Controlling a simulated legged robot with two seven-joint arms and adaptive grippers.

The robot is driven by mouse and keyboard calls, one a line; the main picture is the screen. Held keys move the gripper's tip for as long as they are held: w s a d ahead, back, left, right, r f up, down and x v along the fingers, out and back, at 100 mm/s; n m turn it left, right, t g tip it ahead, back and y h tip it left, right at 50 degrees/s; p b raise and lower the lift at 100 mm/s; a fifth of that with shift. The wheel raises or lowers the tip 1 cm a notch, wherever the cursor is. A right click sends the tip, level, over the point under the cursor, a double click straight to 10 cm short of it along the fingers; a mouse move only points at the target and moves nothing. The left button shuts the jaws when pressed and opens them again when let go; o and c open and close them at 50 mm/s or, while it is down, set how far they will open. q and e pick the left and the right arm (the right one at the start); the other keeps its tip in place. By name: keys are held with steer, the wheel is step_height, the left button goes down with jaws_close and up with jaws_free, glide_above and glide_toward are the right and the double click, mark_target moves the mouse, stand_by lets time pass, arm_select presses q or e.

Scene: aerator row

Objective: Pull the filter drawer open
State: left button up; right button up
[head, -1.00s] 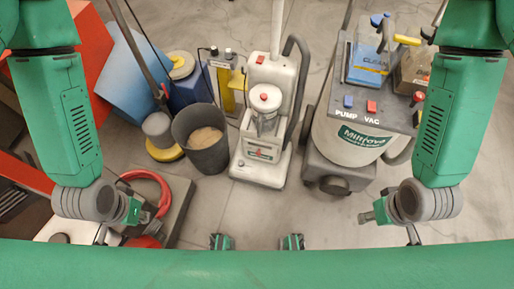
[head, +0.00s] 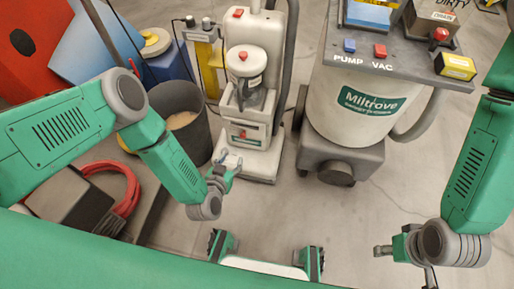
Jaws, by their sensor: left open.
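A white upright machine (head: 262,38) stands ahead, with a clear canister (head: 246,78) under a red knob. Low on its front is a panel with a label and a small red mark (head: 243,135), which looks like the filter drawer front; it appears shut. My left gripper (head: 229,161) is open and empty, just below and to the left of this panel. I cannot tell whether it touches the machine. My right gripper (head: 385,252) is far to the right, away from the machine; its jaws are too small to judge.
A dark bin (head: 185,125) stands close left of the white machine, beside my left forearm. A large Miltrove machine (head: 355,105) with pump and vac switches stands right. A red hose (head: 125,190) lies left. Bare floor (head: 390,205) is open at lower right.

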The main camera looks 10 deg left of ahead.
mark_target(242, 137)
arm_select(q)
steer(key=shift+t+y, duration=0.3)
steer(key=shift+t, duration=0.2)
steer(key=b+x, duration=0.2)
steer(key=x, duration=0.2)
steer(key=f+b+x, duration=0.1)
steer(key=b+x, duration=0.1)
steer(key=x, duration=0.3)
steer(key=b+x, duration=0.2)
steer(key=x, duration=0.3)
steer(key=shift+s+a+f+b, duration=0.15)
steer(key=shift+a+f+b, duration=0.05)
steer(key=shift+f+b, duration=0.15)
steer(key=shift+w, duration=0.6)
arm_select(e)
step_height(242, 137, down, 8)
steer(key=shift+s+d, duration=0.25)
steer(key=shift+d, duration=0.05)
arm_select(q)
jaws_close()
